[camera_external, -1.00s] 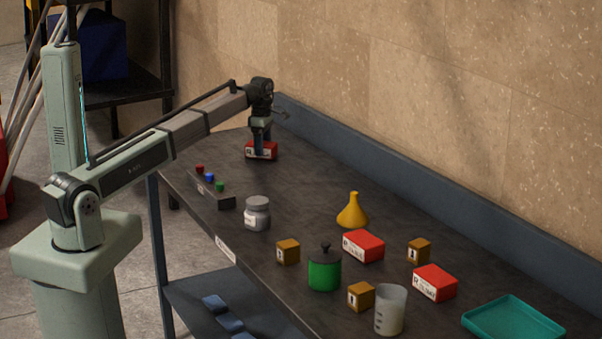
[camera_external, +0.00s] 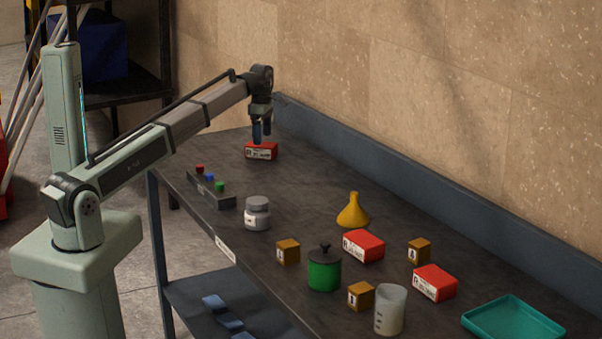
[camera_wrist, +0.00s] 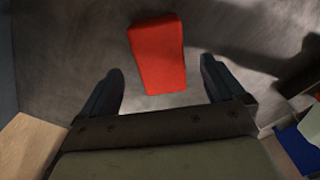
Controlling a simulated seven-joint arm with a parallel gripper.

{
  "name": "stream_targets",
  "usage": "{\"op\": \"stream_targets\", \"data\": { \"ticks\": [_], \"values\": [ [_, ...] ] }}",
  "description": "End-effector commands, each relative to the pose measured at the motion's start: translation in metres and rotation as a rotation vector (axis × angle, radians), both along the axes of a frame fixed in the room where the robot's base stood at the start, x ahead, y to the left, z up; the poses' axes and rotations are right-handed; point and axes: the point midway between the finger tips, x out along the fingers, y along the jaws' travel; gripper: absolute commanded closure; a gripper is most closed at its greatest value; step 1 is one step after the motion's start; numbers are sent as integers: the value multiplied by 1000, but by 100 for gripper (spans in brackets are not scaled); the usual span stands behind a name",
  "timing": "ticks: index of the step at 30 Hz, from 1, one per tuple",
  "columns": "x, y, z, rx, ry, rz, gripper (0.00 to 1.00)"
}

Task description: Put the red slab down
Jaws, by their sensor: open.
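A red slab (camera_external: 261,151) with a white label lies on the dark bench top at its far left end. In the wrist view the red slab (camera_wrist: 158,54) lies flat on the grey surface, ahead of the fingers and apart from them. My gripper (camera_external: 262,137) is just above this slab, pointing down, with its blue fingers apart and nothing between them. The open fingers also show in the wrist view (camera_wrist: 163,88). Two more red slabs, one near the middle (camera_external: 364,246) and one to the right (camera_external: 435,283), lie on the bench.
A button box (camera_external: 211,191) and a grey jar (camera_external: 257,214) stand nearer the front edge. A yellow funnel (camera_external: 353,212), green pot (camera_external: 324,270), several ochre cubes (camera_external: 288,252), a beaker (camera_external: 390,311) and a teal tray (camera_external: 513,322) stand to the right. A raised ledge (camera_external: 400,186) runs along the wall.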

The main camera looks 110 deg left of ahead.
Motion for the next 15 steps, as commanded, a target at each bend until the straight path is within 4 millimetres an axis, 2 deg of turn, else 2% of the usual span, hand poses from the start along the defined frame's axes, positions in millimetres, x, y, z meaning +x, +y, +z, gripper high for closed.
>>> {"op": "stream_targets", "data": {
  "ticks": [1, 6, 15],
  "values": [
    [0, 1, 12, 2, -1, 0, 4],
    [0, 1, 42, 1, -1, 0, 4],
    [0, 1, 73, 0, 0, 0, 4]
  ]
}}
